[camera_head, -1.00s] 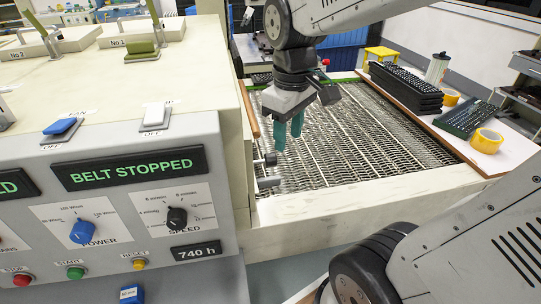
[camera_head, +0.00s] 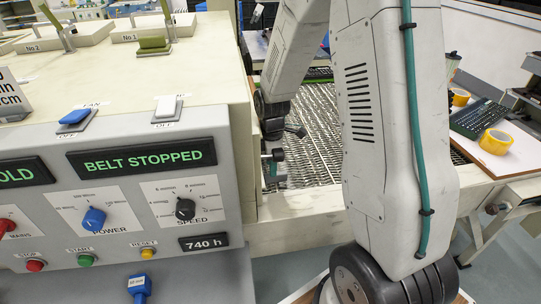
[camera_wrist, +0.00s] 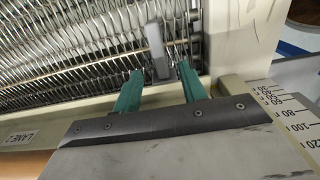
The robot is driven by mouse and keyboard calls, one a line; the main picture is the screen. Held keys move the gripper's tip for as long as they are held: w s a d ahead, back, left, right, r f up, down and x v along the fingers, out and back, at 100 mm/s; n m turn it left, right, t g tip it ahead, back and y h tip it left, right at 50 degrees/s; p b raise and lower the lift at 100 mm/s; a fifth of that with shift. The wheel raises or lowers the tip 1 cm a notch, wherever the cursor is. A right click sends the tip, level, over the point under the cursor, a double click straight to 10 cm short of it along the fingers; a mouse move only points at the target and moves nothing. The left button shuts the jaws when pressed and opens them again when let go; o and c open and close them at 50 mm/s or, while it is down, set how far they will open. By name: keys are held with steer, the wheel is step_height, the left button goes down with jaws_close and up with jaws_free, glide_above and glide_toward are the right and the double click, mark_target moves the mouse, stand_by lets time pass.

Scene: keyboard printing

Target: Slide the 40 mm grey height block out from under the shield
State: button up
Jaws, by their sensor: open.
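My gripper (camera_wrist: 158,88) is open, its two teal fingers spread above the wire belt. A small grey block-like piece (camera_wrist: 155,50) stands over the belt, just beyond and between the fingertips, not gripped. It looks like the height block, but I cannot read its size. A grey plate with a dark screwed edge (camera_wrist: 190,150) fills the bottom of the wrist view; I cannot tell whether it is the shield. No clear contact between block and plate shows.
The wire belt (camera_head: 318,125) lies beyond the control panel, whose display (camera_head: 142,158) reads BELT STOPPED. Yellow tape (camera_head: 496,141) and a keyboard sit on the right table.

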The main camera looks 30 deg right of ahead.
steer(key=shift+f, duration=2.15)
steer(key=shift+c, duration=0.3)
jaws_close()
steer(key=c, duration=0.6)
jaws_free()
steer(key=shift+c, duration=0.2)
jaws_close()
steer(key=shift+s+d+r, duration=0.1)
steer(key=shift+s+d, duration=0.55)
steer(key=shift+d, duration=0.9)
steer(key=shift+s+d, duration=0.65)
steer(key=shift+d, duration=0.85)
steer(key=shift+s+d+r, duration=0.1)
steer(key=shift+s+d, duration=0.55)
steer(key=shift+d, duration=0.9)
step_height(320, 180, up, 9)
